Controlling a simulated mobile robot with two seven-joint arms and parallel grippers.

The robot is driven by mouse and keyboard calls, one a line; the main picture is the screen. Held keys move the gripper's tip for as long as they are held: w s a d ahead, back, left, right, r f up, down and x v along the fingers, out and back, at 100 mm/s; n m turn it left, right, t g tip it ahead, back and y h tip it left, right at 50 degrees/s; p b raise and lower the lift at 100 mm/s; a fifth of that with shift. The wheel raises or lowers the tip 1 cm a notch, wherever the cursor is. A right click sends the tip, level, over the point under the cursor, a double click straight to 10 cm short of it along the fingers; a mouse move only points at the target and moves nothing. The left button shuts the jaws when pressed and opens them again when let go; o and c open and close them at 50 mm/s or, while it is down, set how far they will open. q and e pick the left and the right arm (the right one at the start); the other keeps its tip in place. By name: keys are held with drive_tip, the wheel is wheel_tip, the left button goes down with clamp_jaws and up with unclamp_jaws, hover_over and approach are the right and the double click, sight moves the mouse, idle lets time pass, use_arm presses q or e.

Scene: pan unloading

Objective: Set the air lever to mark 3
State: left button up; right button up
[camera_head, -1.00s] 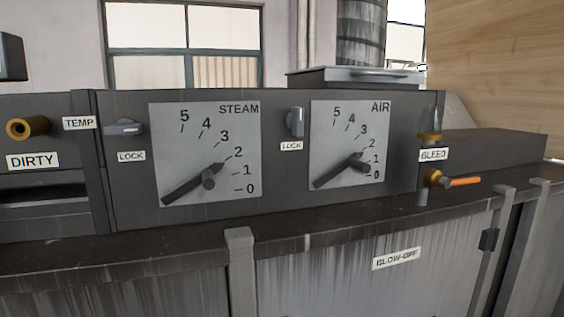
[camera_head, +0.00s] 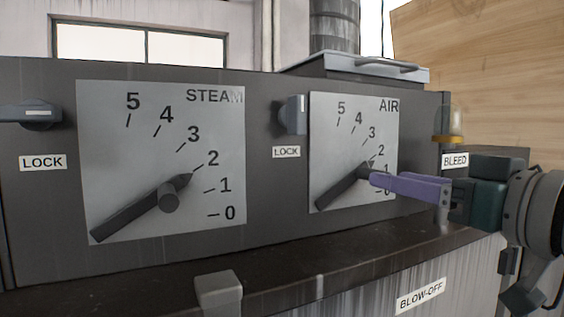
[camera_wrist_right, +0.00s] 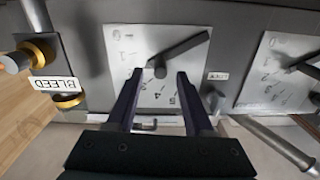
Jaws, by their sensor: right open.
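The air lever (camera_head: 340,188) is a dark bar on the white AIR dial plate (camera_head: 330,130). Its long arm slopes to the lower left, and its short pointer end is toward the area of marks 1 and 2, partly hidden by my finger. In the right wrist view, where the dial appears upside down, the lever (camera_wrist_right: 186,47) slopes to the upper right from its round hub. My right gripper (camera_head: 372,178) comes in from the right, close to the hub. It is open in the wrist view (camera_wrist_right: 160,75), with the hub seen between its fingertips; contact cannot be told. My left gripper is not in view.
The STEAM dial (camera_head: 110,180) with its similar lever (camera_head: 130,215) is to the left. A LOCK handle (camera_head: 295,115) stands between the dials. The BLEED glass and brass fitting (camera_head: 448,138) are right of the AIR dial, close to my right gripper. A dark ledge (camera_head: 290,262) runs below.

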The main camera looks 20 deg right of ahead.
drive_tip(key=shift+w+a+f+p, duration=0.15)
drive_tip(key=shift+w+p, duration=0.55)
drive_tip(key=shift+w, duration=1.45)
clamp_jaws()
